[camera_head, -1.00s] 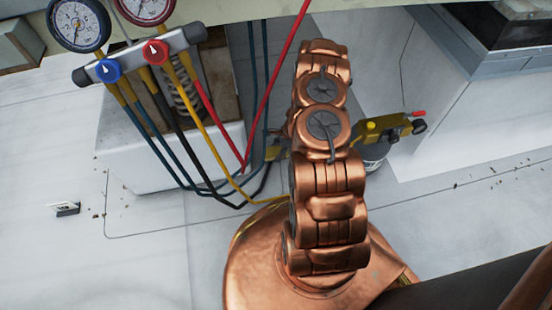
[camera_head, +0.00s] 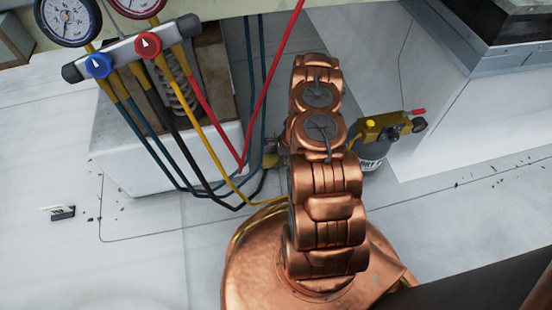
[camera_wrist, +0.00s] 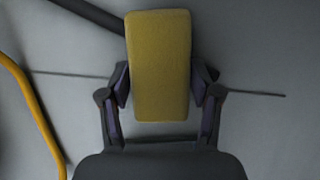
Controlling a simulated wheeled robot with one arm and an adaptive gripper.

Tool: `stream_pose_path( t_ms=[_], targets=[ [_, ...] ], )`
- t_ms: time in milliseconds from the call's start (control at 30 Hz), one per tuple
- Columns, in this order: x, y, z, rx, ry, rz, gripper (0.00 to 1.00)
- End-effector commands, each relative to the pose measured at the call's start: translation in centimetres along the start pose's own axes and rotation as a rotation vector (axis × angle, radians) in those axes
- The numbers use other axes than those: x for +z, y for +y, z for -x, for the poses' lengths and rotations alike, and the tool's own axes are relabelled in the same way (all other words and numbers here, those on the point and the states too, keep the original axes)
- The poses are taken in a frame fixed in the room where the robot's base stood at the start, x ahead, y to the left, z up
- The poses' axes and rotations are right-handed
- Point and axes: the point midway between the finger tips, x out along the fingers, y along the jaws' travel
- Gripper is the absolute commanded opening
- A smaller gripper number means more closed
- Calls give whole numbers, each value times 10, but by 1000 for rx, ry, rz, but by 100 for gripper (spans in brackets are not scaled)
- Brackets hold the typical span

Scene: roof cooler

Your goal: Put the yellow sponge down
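The yellow sponge (camera_wrist: 159,65) is a flat, rounded block, upright in the middle of the wrist view. My gripper (camera_wrist: 160,88) has one dark finger on each side of it, close against its edges, and appears shut on it. Pale grey floor lies behind the sponge; whether the sponge touches it I cannot tell.
A gauge manifold (camera_head: 130,48) with blue, black, yellow and red hoses hangs at the left, before a white box (camera_head: 150,160). A torch-topped canister (camera_head: 374,150) stands right of my arm. A small dark-and-white item (camera_head: 62,212) lies on open floor at the left.

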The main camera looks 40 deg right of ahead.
Motion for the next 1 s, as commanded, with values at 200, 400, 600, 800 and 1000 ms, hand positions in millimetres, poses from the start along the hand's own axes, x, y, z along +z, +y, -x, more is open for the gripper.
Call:
stream_pose_path(
  t_ms=[200,400,600,800,1000],
  targets=[
    [0,0,0,0,0,0,82],
    [0,0,0,0,0,0,82],
    [2,0,11,-1,0,0,82],
    [2,-2,48,-4,1,-1,82],
    [2,0,86,-2,0,-2,82]
  ],
)
